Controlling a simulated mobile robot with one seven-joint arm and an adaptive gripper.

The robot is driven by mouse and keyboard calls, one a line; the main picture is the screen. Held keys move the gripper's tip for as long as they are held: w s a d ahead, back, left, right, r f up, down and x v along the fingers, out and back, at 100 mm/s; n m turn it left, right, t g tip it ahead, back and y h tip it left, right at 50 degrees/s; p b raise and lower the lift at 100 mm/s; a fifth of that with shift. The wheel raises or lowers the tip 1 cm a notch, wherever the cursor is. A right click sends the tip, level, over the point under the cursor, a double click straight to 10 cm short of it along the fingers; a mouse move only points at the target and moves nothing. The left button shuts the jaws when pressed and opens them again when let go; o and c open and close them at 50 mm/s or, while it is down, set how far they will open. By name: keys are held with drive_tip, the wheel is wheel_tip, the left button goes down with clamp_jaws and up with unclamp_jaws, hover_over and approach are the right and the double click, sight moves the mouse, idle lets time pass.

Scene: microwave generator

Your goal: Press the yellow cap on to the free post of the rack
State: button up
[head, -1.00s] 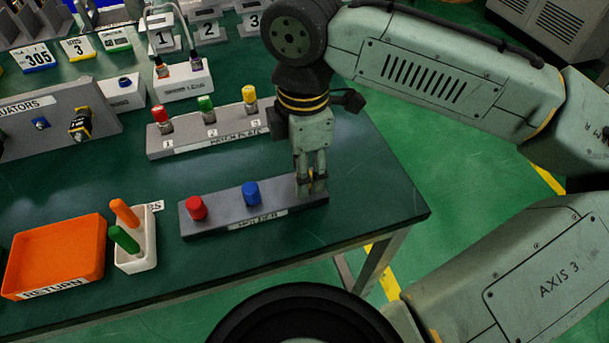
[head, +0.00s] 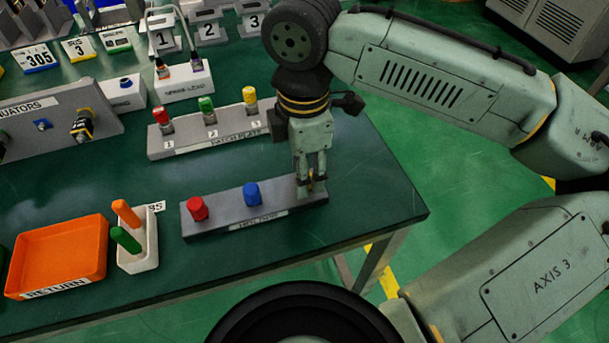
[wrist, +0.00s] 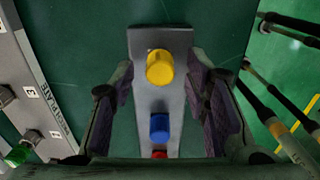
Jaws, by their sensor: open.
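The yellow cap (wrist: 160,67) is at the end of the grey rack (wrist: 146,42) in the wrist view, in line with a blue cap (wrist: 159,126) and a red cap (wrist: 159,154). It appears to be over the end post, which it hides; how far down it sits I cannot tell. My gripper (wrist: 168,92) is open, its fingers on either side of the yellow cap with a gap on each side. In the head view my gripper (head: 311,185) is low at the right end of the rack (head: 222,222) and mostly hides the cap there.
Behind the rack is a grey plate (head: 188,143) with red, green and yellow caps on numbered posts. An orange return tray (head: 60,258) and a white holder (head: 140,262) with two handles stand left. The table's right edge is close to my gripper.

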drive_tip(key=shift+p, duration=0.3)
drive_tip(key=shift+c, duration=0.3)
clamp_jaws()
idle(0.3)
drive_tip(key=shift+r, duration=0.1)
idle(0.3)
drive_tip(key=shift+r+p, duration=2.95)
drive_tip(key=shift+p, duration=0.3)
drive_tip(key=shift+s+d+f, duration=0.1)
